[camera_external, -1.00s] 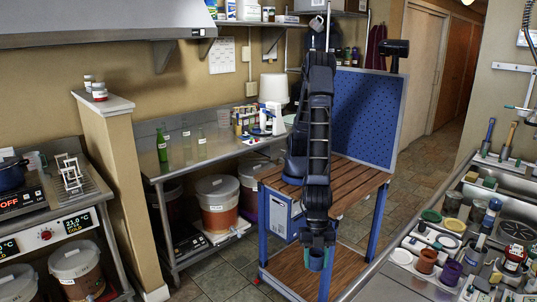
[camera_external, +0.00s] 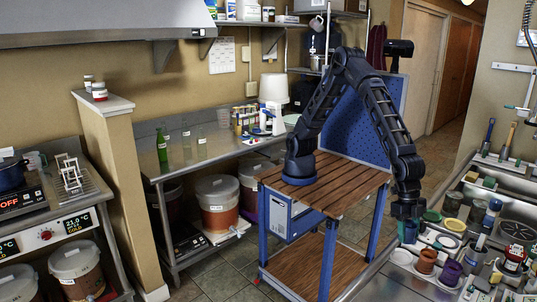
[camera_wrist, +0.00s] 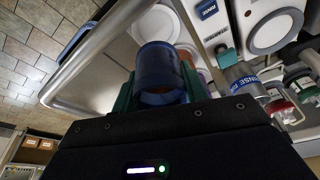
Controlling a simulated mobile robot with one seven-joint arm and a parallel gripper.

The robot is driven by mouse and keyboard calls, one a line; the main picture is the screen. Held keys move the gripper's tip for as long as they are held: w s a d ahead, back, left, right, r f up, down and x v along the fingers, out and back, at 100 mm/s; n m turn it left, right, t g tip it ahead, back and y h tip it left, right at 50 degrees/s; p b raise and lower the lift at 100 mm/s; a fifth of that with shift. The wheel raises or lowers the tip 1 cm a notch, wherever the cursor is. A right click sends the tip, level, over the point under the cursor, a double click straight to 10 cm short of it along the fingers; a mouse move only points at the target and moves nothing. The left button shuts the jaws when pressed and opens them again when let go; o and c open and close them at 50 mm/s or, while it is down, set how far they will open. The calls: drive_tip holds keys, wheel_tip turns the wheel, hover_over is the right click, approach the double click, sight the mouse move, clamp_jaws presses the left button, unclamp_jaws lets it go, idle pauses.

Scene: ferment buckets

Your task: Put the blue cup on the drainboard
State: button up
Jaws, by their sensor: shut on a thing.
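My gripper (camera_external: 407,218) points down over the near left part of the steel drainboard (camera_external: 383,280). It is shut on the blue cup (camera_external: 408,234), which shows as a small blue-teal shape below the fingers. In the wrist view the blue cup (camera_wrist: 158,62) sits between the two fingers of my gripper (camera_wrist: 158,90), its side facing the camera. The drainboard (camera_wrist: 112,72) with its rounded metal rim lies below and beyond the cup. I cannot tell whether the cup touches the drainboard.
Bare steel shows along the near left edge. The wooden cart (camera_external: 335,178) stands to the left.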

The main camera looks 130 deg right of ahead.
drive_tip(key=shift+f, duration=3.35)
drive_tip(key=shift+s+f, duration=0.1)
drive_tip(key=shift+f, duration=0.25)
